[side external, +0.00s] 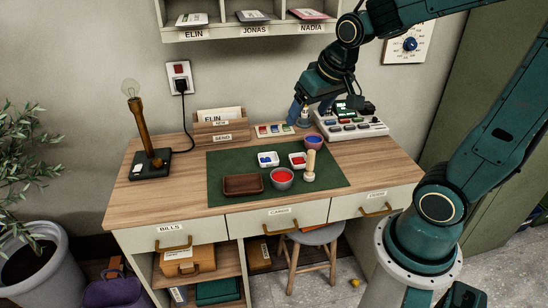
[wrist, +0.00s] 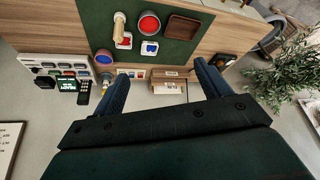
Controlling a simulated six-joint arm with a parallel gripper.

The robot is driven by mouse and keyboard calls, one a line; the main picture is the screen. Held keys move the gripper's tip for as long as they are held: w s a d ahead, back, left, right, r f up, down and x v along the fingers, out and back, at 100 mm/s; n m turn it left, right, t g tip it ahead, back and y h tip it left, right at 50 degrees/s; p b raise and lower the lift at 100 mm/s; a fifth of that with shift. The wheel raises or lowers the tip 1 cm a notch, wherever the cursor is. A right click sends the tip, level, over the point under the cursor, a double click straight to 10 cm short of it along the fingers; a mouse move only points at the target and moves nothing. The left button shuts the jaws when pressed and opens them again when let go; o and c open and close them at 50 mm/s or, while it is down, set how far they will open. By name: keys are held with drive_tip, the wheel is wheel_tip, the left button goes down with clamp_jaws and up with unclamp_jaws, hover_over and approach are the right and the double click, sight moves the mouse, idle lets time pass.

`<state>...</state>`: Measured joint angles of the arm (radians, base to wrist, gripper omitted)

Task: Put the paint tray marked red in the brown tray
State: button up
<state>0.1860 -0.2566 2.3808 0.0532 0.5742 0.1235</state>
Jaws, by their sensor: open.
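A small white paint tray with red in it (side external: 298,160) lies on the green mat, and it also shows in the wrist view (wrist: 123,41). A similar white tray with blue (side external: 267,159) lies to its left in the side view and shows in the wrist view (wrist: 149,47). The brown tray (side external: 243,184) sits empty on the mat's front left part; it is at the top of the wrist view (wrist: 182,27). My gripper (side external: 298,113) is open and empty above the bench's back edge, behind and apart from the trays. Its spread fingers show in the wrist view (wrist: 162,74).
A grey bowl of red (side external: 282,178), a blue bowl (side external: 313,141) and a wooden-handled tool (side external: 310,165) stand close to the red tray. A device with buttons (side external: 345,124), a letter holder (side external: 221,128) and a lamp (side external: 142,135) edge the bench.

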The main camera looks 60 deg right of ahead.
drive_tip(key=s+a+r+n, duration=0.2)
drive_tip(key=s+a, duration=0.1)
drive_tip(key=s, duration=0.3)
drive_tip(key=s+a+r+n+y, duration=0.1)
drive_tip(key=s+a+r+n, duration=0.1)
drive_tip(key=s, duration=0.3)
drive_tip(key=shift+s+a+t+y, duration=0.3)
drive_tip(key=shift+s+a, duration=0.05)
drive_tip(key=shift+a, duration=0.55)
drive_tip(key=shift+o, duration=1)
drive_tip(key=shift+r, duration=0.1)
drive_tip(key=shift+w, duration=0.15)
